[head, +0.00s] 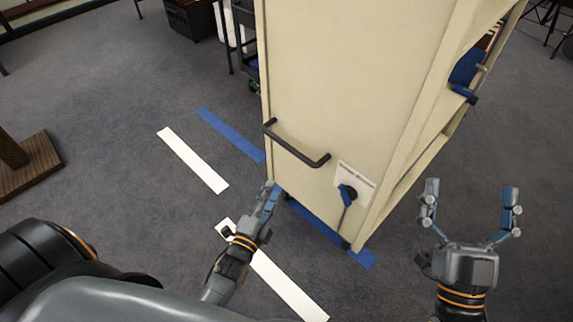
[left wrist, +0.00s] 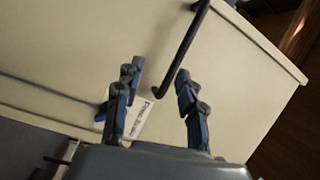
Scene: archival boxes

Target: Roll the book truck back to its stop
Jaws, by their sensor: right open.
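The book truck (head: 345,90) is a tall cream unit with its end panel facing me. A black bar handle (head: 297,146) crosses the panel, and it also shows in the left wrist view (left wrist: 186,45). A white label (head: 362,180) with a blue-headed dark lever (head: 347,193) sits low at the right of the handle. My left gripper (head: 268,200) is in front of the panel's lower left edge. In the left wrist view its fingers (left wrist: 157,85) are apart, with the handle's end beyond the gap and nothing held. My right gripper (head: 470,205) is open and empty, right of the truck.
Blue tape (head: 230,135) and white tape (head: 192,160) mark the carpet left of the truck. More white tape (head: 290,287) lies in front, and blue tape (head: 362,257) runs at its base. A dark cart (head: 240,40) stands behind left. A wooden base (head: 30,168) is far left.

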